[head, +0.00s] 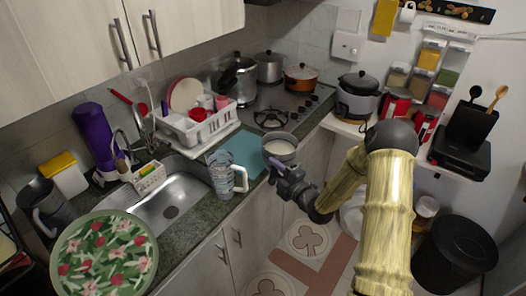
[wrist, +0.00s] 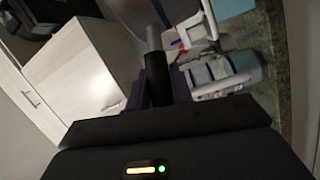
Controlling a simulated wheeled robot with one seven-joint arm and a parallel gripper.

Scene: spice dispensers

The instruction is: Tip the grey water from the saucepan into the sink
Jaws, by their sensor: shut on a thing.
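The saucepan (head: 280,150) is in the head view, near the counter's front edge between the sink and the stove. It looks about upright and has a pale greyish content. My gripper (head: 278,174) is shut on its handle, just in front of the pan. In the wrist view a dark handle (wrist: 156,78) rises from between my fingers, with a grey metal part beyond it. The sink (head: 170,198) is a steel basin to the left, with its drain showing. I cannot tell whether the pan touches the counter.
A clear jug (head: 222,174) with a white handle stands between the pan and the sink. A white dish rack (head: 194,127) is behind it. A floral round tray (head: 104,254) is by the sink's near left side. The stove (head: 270,112) holds several pots.

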